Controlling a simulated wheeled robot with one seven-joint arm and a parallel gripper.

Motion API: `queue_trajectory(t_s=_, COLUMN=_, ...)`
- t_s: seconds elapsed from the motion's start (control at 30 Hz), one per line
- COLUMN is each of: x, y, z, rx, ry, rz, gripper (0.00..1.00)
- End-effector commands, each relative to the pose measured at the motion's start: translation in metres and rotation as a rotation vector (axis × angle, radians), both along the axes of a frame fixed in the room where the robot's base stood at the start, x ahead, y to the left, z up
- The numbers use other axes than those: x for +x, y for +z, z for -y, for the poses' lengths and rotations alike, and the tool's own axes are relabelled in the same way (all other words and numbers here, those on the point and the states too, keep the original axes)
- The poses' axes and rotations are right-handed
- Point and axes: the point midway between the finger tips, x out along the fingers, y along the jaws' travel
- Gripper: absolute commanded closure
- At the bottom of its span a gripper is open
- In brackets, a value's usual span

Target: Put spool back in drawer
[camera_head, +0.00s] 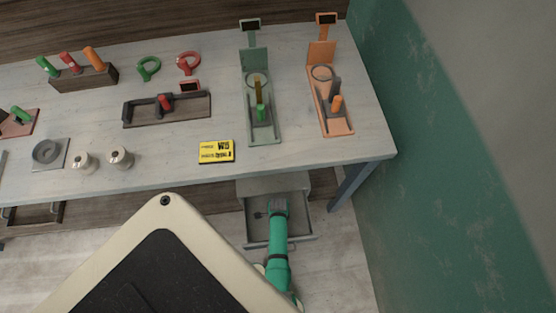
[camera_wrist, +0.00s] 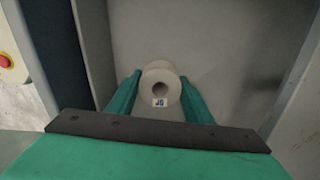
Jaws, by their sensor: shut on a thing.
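My gripper (camera_wrist: 161,98) is shut on a pale spool (camera_wrist: 161,76) with a small label reading "J5"; one green finger lies on each side of it in the wrist view. Grey drawer surfaces lie around and behind the spool; I cannot tell whether it touches the drawer's floor. In the head view the drawer (camera_head: 306,238) is pulled out under the table's right part, and my gripper (camera_head: 277,204) is inside its outline. The spool is hidden there by my gripper. Two other pale spools, a left one (camera_head: 84,163) and a right one (camera_head: 120,158), stand on the table.
The table (camera_head: 300,155) has its front edge just behind the open drawer, and a table leg (camera_head: 352,185) stands to the right. A yellow box (camera_head: 216,151) lies near that edge. Green (camera_head: 262,128) and orange (camera_head: 336,122) stands are farther back. A green wall (camera_head: 420,200) bounds the right.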

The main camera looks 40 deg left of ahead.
Motion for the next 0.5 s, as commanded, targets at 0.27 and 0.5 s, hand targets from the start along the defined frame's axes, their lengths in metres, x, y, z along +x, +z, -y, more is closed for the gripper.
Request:
queue_trajectory(t_s=0.27, x=-0.0001, y=-0.0021, z=0.0003, rx=-0.001, ry=-0.001, rz=-0.001, gripper=0.35)
queue_trajectory(t_s=0.5, x=0.0001, y=-0.0007, z=0.0002, rx=0.0, ry=0.0, rz=0.0, gripper=0.35)
